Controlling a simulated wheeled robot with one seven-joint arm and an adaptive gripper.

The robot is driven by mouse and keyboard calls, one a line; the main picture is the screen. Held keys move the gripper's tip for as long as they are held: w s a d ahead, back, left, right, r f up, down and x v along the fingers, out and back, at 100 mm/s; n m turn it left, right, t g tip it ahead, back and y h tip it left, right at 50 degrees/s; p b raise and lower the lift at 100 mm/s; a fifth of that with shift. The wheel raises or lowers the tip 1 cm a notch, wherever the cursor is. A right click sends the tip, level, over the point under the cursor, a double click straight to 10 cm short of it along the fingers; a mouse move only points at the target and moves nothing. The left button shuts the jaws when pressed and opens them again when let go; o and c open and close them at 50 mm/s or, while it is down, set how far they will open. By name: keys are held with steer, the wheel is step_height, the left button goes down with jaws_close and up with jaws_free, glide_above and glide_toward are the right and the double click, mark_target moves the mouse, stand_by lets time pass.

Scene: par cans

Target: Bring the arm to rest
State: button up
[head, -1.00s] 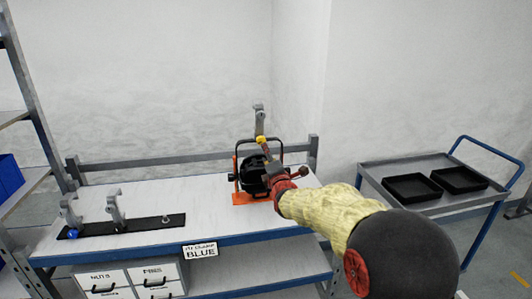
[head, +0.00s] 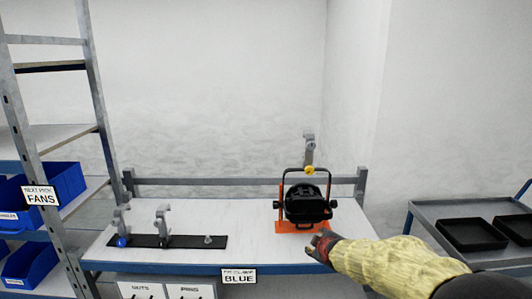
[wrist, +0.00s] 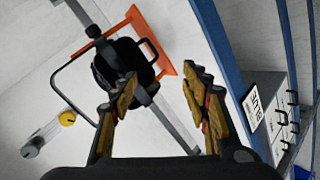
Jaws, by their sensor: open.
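My gripper (head: 322,243) is over the front right part of the workbench (head: 255,220), just in front of the black par can (head: 305,202). In the wrist view its two fingers (wrist: 160,105) are spread with nothing held between them. The par can also shows in the wrist view (wrist: 118,58), beyond the fingers and apart from them. It sits in an orange stand (head: 288,226) with a black yoke arched above it. A grey clamp with a yellow knob (head: 310,169) is at the top of the yoke. My yellow-sleeved arm reaches in from the lower right.
A black strip (head: 180,241) with grey clamps, one with a blue knob (head: 122,241), lies at the bench's left. A sign reading BLUE (head: 239,276) hangs on the front edge. Shelving with blue bins (head: 68,181) stands left; a trolley with black trays (head: 472,234) stands right.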

steer(key=s+m+g, duration=0.7)
steer(key=s+m, duration=0.3)
steer(key=s, duration=1.9)
steer(key=s+r+m, duration=0.1)
steer(key=s+r, duration=0.2)
steer(key=s, duration=0.4)
steer(key=s+r+m+t, duration=0.1)
steer(key=s+r, duration=0.3)
steer(key=s, duration=0.4)
steer(key=shift+s+d+r, duration=0.15)
steer(key=shift+d, duration=0.1)
